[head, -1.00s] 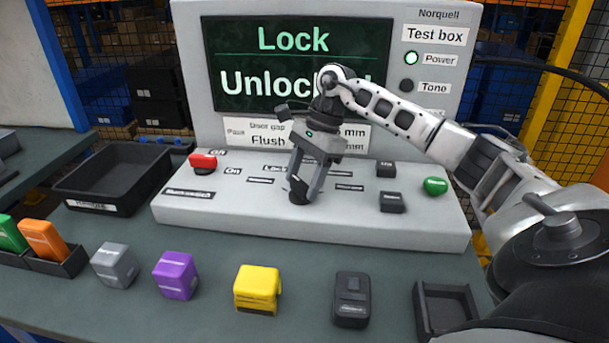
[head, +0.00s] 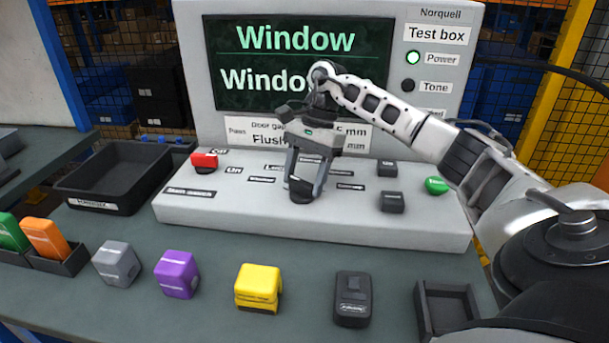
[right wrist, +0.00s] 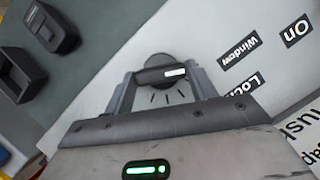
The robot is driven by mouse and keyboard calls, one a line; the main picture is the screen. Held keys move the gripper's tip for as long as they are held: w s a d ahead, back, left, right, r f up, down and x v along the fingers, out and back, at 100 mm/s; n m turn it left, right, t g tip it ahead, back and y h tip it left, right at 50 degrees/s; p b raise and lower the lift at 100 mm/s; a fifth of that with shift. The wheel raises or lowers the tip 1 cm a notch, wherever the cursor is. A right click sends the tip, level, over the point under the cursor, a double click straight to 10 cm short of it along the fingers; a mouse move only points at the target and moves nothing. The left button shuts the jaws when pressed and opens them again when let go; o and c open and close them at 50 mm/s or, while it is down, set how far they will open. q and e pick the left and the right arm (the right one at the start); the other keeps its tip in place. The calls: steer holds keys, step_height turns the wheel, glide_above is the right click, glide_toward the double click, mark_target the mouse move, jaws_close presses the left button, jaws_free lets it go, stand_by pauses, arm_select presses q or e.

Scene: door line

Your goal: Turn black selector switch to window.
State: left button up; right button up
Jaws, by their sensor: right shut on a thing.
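The black selector switch (right wrist: 162,75) is a round knob with a white mark on its bar, and it sits on the sloped panel of the test box. In the head view the switch (head: 301,190) is partly hidden by my right gripper. My right gripper (head: 303,187) comes down from above with its fingers on both sides of the knob, shut on it. The screen (head: 300,62) reads "Window" on its top line, and its lower line starts with "Windo", the rest hidden by my arm. A "Window" label (right wrist: 238,52) lies beside the knob in the right wrist view. My left gripper is not in view.
A red switch (head: 204,161) is on the panel's left, black buttons (head: 392,202) and a green button (head: 437,185) on its right. Purple (head: 176,274), yellow (head: 258,287) and grey (head: 116,263) blocks stand in front. A black tray (head: 112,180) is at left.

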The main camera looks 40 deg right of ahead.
steer(key=o, duration=1)
steer(key=shift+r, duration=0.15)
arm_select(q)
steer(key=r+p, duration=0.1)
steer(key=p, duration=0.3)
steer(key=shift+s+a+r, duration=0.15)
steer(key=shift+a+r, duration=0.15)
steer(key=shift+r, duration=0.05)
arm_select(e)
steer(key=v, duration=1.6)
